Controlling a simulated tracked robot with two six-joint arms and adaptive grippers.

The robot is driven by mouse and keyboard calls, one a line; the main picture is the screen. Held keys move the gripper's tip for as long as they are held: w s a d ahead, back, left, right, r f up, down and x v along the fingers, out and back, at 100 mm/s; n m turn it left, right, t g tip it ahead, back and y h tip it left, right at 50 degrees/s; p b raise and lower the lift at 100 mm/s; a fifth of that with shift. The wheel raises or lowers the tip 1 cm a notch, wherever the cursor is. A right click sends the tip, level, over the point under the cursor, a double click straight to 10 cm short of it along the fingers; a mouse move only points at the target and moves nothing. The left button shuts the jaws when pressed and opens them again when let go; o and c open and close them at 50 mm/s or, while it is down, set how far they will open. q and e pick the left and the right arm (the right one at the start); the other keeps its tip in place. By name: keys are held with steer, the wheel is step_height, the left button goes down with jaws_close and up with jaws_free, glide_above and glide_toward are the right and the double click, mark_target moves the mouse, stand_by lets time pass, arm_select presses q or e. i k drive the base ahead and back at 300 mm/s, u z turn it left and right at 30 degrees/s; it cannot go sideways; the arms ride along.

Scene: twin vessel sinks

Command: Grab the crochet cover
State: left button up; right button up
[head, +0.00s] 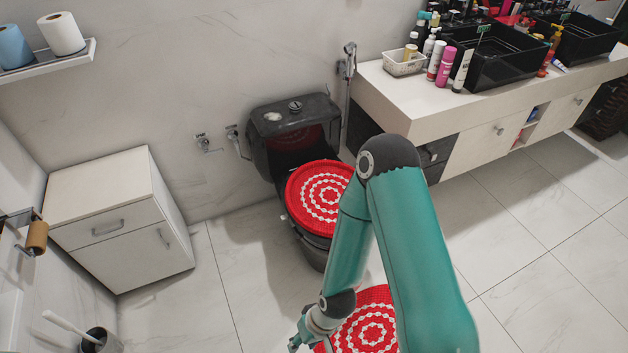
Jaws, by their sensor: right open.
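A red crochet cover (318,193) with white rings lies on the lid of the black toilet (297,150). My right arm hides part of its right side. A matching red and white round piece (372,330) lies on the floor in front of the toilet, partly behind my arm. My right gripper (296,343) is open at the bottom edge of the head view, beside the floor piece and apart from the cover on the lid. Its fingertips are small and partly cut off. My left gripper is not in view.
A white cabinet (120,215) stands left of the toilet, with a toilet brush holder (100,341) at the lower left. The counter (440,108) on the right holds black sinks, bottles and a white basket (403,64). Tiled floor is clear on both sides of the toilet.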

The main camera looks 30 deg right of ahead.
mark_target(313, 192)
steer(key=i, duration=1.85)
steer(key=z, duration=1)
steer(key=k, duration=0.9)
steer(key=z, duration=0.05)
steer(key=i, duration=0.9)
steer(key=u, duration=0.05)
